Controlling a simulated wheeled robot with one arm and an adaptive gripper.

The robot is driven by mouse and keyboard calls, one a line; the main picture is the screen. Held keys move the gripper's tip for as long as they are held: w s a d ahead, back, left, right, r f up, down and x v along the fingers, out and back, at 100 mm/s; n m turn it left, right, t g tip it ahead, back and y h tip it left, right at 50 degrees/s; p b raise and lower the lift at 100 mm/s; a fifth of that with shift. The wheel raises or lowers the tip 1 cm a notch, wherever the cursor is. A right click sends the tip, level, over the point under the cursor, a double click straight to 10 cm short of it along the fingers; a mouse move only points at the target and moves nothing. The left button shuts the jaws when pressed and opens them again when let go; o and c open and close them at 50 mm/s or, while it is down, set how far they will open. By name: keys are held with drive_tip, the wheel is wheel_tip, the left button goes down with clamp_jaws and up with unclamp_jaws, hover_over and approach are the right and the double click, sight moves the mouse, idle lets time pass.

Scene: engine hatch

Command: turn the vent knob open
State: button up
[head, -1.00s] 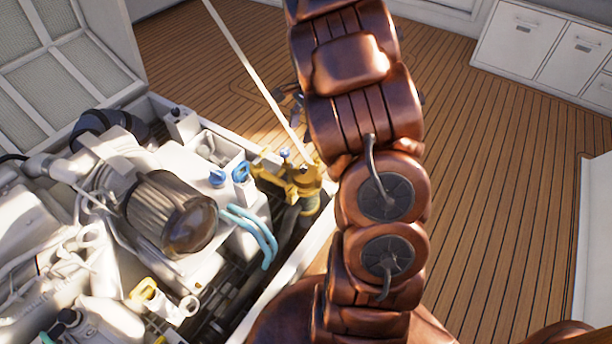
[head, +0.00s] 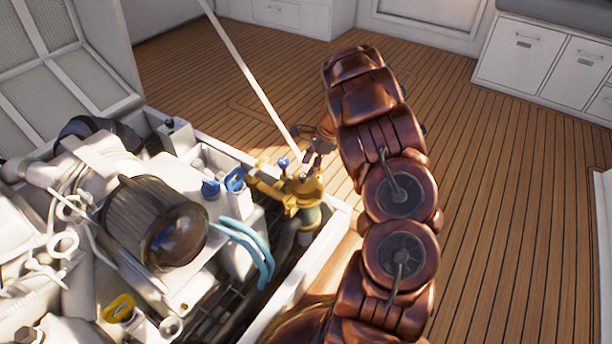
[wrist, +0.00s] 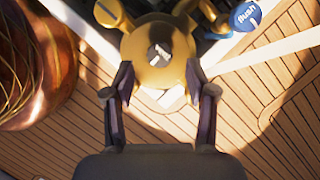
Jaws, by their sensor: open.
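A gold fitting (head: 303,192) stands at the near right corner of the engine hatch; its round top (wrist: 142,77) also fills the upper middle of the wrist view. A small grey knob (wrist: 159,55) with a pale mark sits in the middle of that top; its lettering is too small to read surely, but it appears to be the vent knob. My gripper (wrist: 159,72) is open, with one finger on each side of the gold top and the knob between the tips. I cannot tell whether the fingers touch it. In the head view my gripper (head: 314,150) is small, beside the fitting.
A blue knob marked "flush" (wrist: 245,16) is close by at the upper right of the wrist view, and a gold handle (wrist: 110,12) at the upper left. The white engine (head: 120,180) fills the hatch. A pale pole (head: 245,70) slants behind the fitting. Wooden deck (head: 500,200) is clear rightward.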

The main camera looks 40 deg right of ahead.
sight(304, 175)
drive_tip(key=shift+b+x, duration=0.4)
drive_tip(key=shift+x, duration=1.3)
drive_tip(key=shift+c, duration=0.5)
clamp_jaws()
